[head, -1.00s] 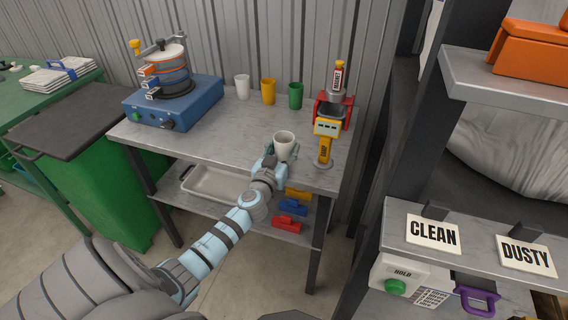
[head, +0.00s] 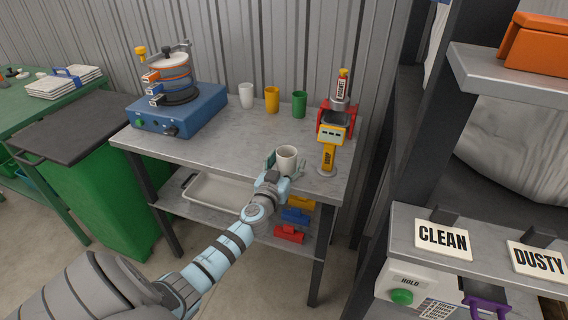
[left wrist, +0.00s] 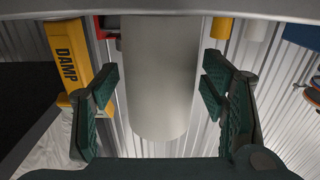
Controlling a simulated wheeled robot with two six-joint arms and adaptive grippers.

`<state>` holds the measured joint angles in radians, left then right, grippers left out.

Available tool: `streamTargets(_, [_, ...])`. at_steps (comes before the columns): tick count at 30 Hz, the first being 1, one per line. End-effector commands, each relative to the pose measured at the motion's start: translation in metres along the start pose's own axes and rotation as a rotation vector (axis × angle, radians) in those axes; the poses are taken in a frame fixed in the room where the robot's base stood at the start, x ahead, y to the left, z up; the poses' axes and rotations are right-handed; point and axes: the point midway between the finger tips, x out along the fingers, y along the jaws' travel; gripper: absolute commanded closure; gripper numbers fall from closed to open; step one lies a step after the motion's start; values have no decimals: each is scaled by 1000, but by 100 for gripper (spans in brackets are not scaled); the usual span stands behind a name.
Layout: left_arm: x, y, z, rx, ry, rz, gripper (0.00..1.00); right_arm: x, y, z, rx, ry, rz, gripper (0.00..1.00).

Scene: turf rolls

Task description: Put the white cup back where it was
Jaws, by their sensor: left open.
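A white cup (head: 287,161) is upright at the front right of the grey bench top (head: 205,150), beside the yellow meter. My left gripper (head: 284,168) is around this cup, one finger on each side. In the left wrist view the cup (left wrist: 158,80) is between the open fingers (left wrist: 160,100), with gaps showing on both sides. The cup's underside is hidden in the head view, so I cannot tell whether it touches the bench. Another white cup (head: 246,95) stands at the back of the bench. My right gripper is not in view.
A yellow meter (head: 329,150) and a red device (head: 331,118) are close on the right. A blue sieve machine (head: 175,110) stands left. The bench middle is clear.

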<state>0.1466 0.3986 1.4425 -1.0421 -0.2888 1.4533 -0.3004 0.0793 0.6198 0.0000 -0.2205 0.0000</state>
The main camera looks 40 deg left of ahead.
Motion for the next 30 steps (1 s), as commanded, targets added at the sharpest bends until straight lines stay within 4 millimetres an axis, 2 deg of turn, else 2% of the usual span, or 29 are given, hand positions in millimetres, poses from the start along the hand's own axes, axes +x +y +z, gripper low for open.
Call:
streamTargets(2, [-2,0,-5,0,0,0,34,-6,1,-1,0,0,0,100])
streamTargets(5, [-20,0,-3,2,-1,1,34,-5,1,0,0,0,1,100])
streamTargets(12, [-85,0,0,1,-2,3,34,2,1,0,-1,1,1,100])
streamTargets(15, [-106,0,-1,1,-2,1,34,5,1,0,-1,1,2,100])
streamTargets(19, [-119,0,-3,0,0,1,34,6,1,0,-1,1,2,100])
streamTargets(26, [-120,0,-2,2,-3,-1,34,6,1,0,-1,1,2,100])
streamTargets(28, [-120,-3,12,15,-37,-7,34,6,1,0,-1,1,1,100])
streamTargets(29, [-121,-6,26,29,-69,-13,34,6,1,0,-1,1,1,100])
streamTargets(30, [-123,-10,52,54,-130,-22,34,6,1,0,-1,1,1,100])
